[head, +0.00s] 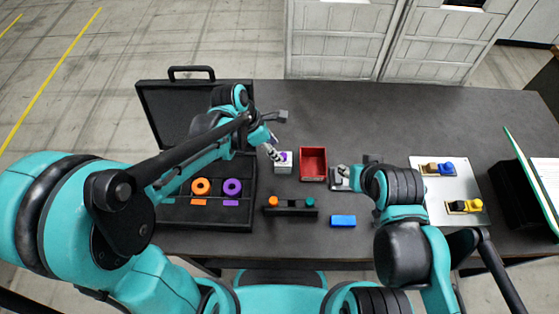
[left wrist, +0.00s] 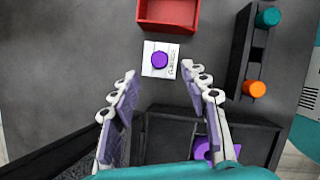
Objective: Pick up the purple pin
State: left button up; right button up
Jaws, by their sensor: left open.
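The purple pin (left wrist: 159,59) shows end-on as a round purple top on a small white block (left wrist: 150,71) in the left wrist view. In the head view the white block (head: 284,167) stands in the middle of the table, and my left gripper (head: 274,151) is at its upper left, partly covering the pin. In the left wrist view my left gripper (left wrist: 158,72) is open and empty, its fingers spread on either side below the pin. My right gripper (head: 342,174) is right of the red bin; its jaws are too small to judge.
A red bin (head: 313,150) stands close to the white block's right. A black rack (head: 290,212) holds an orange and a teal pin. An open black case (head: 245,215) with rings lies left. A blue block (head: 342,221) lies in front; a metal plate (head: 440,190) lies right.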

aim_at(284, 155)
pick_arm(q)
jog(key=b+x, duration=0.1)
jog(key=x, duration=0.4)
jog(key=shift+w+d+b, duration=0.15)
jog(key=shift+d+b, duration=0.05)
jog(key=shift+b, duration=0.15)
jog(key=shift+r, duration=0.1)
grip_shut()
jog(key=shift+r, duration=0.1)
jog(key=shift+r+p, duration=0.3)
jog(key=shift+p, duration=0.1)
notch_tip(284, 155, up, 3)
jog(key=p, duration=0.2)
jog(key=shift+r+p, duration=0.25)
jog(key=shift+p, duration=0.1)
jog(key=s+d+r+p, duration=0.5)
jog(key=s+d+r, duration=0.1)
jog(key=d, duration=0.4)
jog(key=shift+r, duration=0.35)
